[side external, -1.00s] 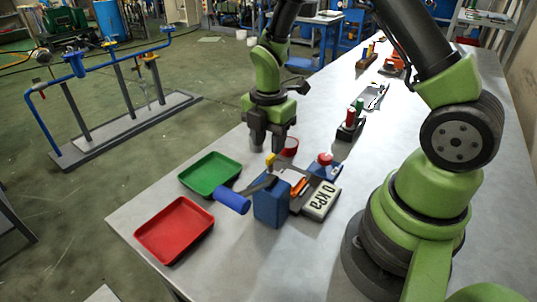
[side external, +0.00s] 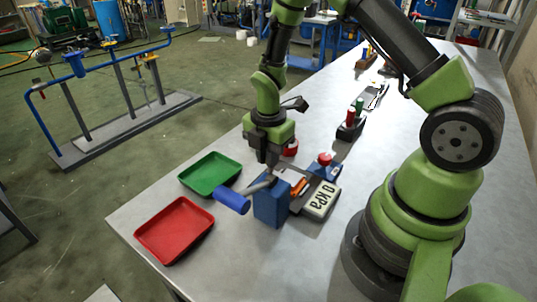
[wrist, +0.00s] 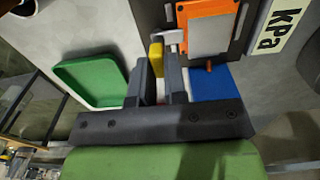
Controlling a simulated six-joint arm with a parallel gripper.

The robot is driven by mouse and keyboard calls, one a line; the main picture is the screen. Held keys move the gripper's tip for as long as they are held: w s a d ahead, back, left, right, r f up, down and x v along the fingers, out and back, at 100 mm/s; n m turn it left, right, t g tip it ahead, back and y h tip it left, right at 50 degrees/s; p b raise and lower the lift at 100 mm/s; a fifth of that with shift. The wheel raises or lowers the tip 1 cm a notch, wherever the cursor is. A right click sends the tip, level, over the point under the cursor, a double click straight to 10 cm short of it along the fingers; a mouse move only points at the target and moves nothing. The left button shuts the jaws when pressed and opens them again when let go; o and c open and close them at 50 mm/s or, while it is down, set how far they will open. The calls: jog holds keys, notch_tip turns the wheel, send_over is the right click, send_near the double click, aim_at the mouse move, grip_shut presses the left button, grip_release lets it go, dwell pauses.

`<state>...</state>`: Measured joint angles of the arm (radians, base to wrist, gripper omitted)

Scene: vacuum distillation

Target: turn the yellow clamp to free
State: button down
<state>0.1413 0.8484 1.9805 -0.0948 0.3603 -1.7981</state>
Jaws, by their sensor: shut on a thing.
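The yellow clamp (wrist: 156,54) shows in the wrist view between my gripper's two dark fingers. My gripper (wrist: 157,75) is shut on it. In the side view my gripper (side external: 271,166) points down just above the blue block (side external: 271,208), and its fingers hide the clamp there. A pale piece lies beside the clamp's upper right in the wrist view. The clamp's lower part is hidden by the fingers.
A blue cylinder (side external: 232,201) on a metal rod juts left of the block. A 0 kPa display (side external: 321,200) and a red button (side external: 325,158) stand to the right. Green (side external: 211,190) and red (side external: 180,252) trays lie left. The table's front is clear.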

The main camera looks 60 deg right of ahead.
jog(key=m, duration=0.4)
jog(key=shift+w+m, duration=0.15)
jog(key=shift+m, duration=0.15)
jog(key=m, duration=0.4)
jog(key=shift+w+d, duration=0.1)
jog(key=shift+w, duration=0.05)
jog(key=m, duration=0.5)
jog(key=shift+w+d, duration=0.1)
jog(key=shift+d, duration=0.05)
jog(key=shift+d+m, duration=0.15)
jog(key=shift+m, duration=2.05)
jog(key=c, duration=1.2)
grip_release()
jog(key=shift+o, duration=0.2)
